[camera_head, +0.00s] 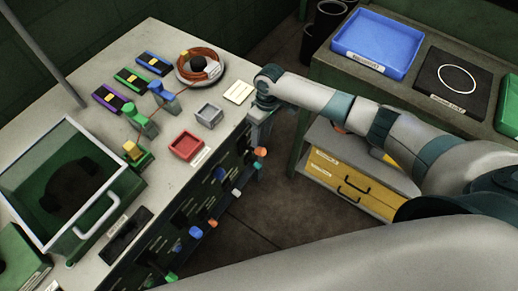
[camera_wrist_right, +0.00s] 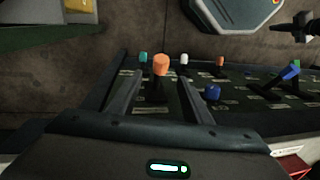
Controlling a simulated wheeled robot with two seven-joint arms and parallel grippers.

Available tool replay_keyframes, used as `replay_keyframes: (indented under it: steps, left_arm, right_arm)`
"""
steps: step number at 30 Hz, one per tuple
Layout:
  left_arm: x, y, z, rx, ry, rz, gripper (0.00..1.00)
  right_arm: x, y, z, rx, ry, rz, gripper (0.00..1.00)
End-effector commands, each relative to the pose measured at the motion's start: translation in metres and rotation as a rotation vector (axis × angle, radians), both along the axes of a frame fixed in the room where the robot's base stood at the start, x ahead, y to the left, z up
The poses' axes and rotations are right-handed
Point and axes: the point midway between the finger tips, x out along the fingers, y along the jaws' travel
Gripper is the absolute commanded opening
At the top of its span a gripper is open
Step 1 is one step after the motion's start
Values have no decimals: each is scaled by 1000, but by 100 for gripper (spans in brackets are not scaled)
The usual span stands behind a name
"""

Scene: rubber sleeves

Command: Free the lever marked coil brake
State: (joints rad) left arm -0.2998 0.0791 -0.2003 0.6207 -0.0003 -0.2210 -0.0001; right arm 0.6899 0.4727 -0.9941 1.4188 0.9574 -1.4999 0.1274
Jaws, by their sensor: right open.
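Several levers with coloured knobs stick out of the dark front panel (camera_head: 187,212) of the bench. None of the labels is readable, so I cannot tell which lever is the coil brake. My right gripper (camera_head: 262,108) is at the panel's far end, above an orange-knobbed lever (camera_head: 260,152). In the right wrist view my right gripper (camera_wrist_right: 154,88) is open, with an orange knob (camera_wrist_right: 161,65) between and just beyond its fingers. I cannot tell if they touch. A blue knob (camera_wrist_right: 212,92) is close to the right finger. My left gripper is out of view.
Teal (camera_wrist_right: 143,57), white (camera_wrist_right: 184,60) and green-blue (camera_wrist_right: 290,72) knobs stand nearby on the panel. The bench top holds a red tray (camera_head: 187,146), a grey box (camera_head: 209,115) and a glass-lidded case (camera_head: 72,185). Floor (camera_head: 262,205) is open between bench and yellow drawers (camera_head: 340,178).

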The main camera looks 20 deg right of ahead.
Motion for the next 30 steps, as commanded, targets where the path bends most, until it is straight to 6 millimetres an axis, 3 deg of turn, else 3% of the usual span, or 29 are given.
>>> replay_keyframes:
  steps: [9, 15, 30]
  left_arm:
    - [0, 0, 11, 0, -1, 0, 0]
    - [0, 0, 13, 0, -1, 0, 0]
    - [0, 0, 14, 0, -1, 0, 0]
  right_arm:
    - [-6, 7, -56, 0, 2, -2, 45]
    - [-8, 10, -82, 0, 2, -1, 45]
    - [-8, 11, -93, 0, 0, 1, 45]
